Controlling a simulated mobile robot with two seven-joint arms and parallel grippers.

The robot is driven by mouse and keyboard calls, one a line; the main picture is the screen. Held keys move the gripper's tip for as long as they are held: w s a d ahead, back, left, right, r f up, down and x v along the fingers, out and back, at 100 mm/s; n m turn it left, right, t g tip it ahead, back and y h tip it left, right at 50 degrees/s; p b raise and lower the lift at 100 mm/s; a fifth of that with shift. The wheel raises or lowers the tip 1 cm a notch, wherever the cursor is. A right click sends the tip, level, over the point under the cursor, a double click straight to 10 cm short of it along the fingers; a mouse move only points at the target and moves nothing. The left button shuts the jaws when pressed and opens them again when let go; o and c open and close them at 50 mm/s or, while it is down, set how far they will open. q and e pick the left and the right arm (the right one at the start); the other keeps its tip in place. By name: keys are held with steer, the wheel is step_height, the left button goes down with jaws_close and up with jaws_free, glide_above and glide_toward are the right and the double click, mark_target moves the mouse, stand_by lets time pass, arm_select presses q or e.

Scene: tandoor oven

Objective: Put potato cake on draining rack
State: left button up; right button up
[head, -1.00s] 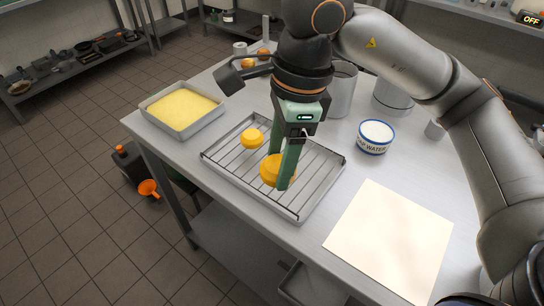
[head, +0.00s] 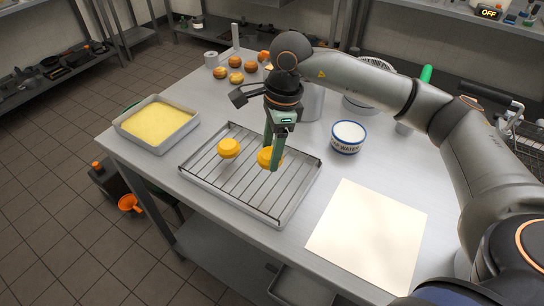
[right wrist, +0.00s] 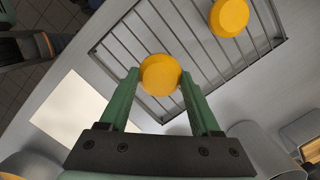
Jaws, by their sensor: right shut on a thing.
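My right gripper (head: 271,160) is shut on a round yellow potato cake (head: 264,157), which is at or just above the bars of the draining rack (head: 240,192). In the right wrist view the held cake (right wrist: 160,74) sits between the green fingertips. Whether it touches the bars is hard to tell. A second potato cake (head: 228,148) rests on the rack to the left; it also shows in the right wrist view (right wrist: 229,17). My left gripper is not in view.
A tray of yellow batter (head: 157,124) stands at the table's left edge. A white bowl with a blue rim (head: 348,137) and a pale board (head: 368,236) are to the right. Several round brown items (head: 235,62) lie at the back.

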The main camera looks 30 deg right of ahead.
steer(key=f, duration=0.1)
steer(key=f+p, duration=0.1)
steer(key=f, duration=0.1)
steer(key=shift+w+d+f, duration=0.2)
steer(key=shift+f, duration=0.2)
steer(key=shift+f+b, duration=0.25)
steer(key=shift+b, duration=0.05)
steer(key=o, duration=1.4)
steer(key=shift+r, duration=0.1)
steer(key=shift+c, duration=0.2)
steer(key=r, duration=0.4)
steer(key=d+r, duration=0.1)
steer(key=r, duration=0.7)
steer(key=shift+s+d+r+b, duration=0.15)
steer(key=shift+s+d+b, duration=0.05)
steer(key=shift+d+b, duration=0.2)
